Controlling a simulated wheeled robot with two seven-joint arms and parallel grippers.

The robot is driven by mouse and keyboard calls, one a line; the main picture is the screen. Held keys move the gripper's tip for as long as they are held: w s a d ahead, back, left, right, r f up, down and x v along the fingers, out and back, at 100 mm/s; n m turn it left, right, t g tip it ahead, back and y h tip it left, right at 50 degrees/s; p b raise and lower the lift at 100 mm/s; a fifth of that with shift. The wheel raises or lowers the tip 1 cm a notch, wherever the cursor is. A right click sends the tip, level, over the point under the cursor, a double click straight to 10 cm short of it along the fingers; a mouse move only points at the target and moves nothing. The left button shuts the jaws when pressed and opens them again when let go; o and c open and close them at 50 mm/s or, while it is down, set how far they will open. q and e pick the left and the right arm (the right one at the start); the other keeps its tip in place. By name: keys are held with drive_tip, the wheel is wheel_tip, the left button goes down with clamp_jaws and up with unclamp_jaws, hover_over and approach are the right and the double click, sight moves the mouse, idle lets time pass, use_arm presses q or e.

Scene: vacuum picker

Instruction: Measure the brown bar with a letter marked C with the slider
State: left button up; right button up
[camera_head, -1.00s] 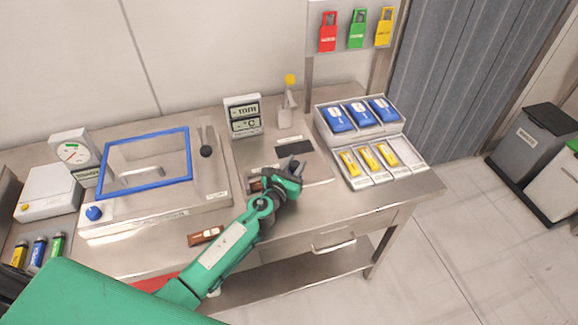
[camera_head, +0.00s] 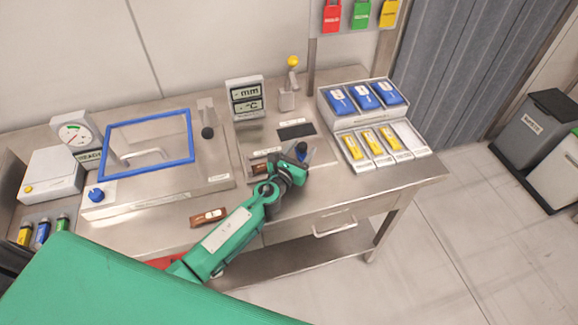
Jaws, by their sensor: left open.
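My left gripper (camera_head: 302,155) is open over the front right of the metal measuring plate (camera_head: 318,146), its fingers pointing away from me. A small blue piece (camera_head: 302,148), perhaps the slider's knob, shows at its fingertips; I cannot tell whether they touch it. A brown bar (camera_head: 261,168) lies on the plate just left of the gripper, partly hidden by it. A second brown bar (camera_head: 208,217) with a pale label lies on the bench near the front edge. I cannot read a letter on either bar. The display (camera_head: 246,97) shows dashes beside mm and °C. My right gripper is out of view.
A blue-framed box (camera_head: 148,160) stands on the left, a dial gauge (camera_head: 76,133) behind it. A rack (camera_head: 411,143) of blue and yellow blocks stands on the right. A yellow-topped post (camera_head: 292,80) stands behind the plate. The front right bench top is clear.

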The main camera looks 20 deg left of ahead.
use_arm(q)
drive_tip(key=s, duration=0.3)
drive_tip(key=s+a+b, duration=0.1)
drive_tip(key=s, duration=0.3)
drive_tip(key=s+a, duration=0.1)
drive_tip(key=s, duration=0.3)
drive_tip(key=shift+s, duration=0.35)
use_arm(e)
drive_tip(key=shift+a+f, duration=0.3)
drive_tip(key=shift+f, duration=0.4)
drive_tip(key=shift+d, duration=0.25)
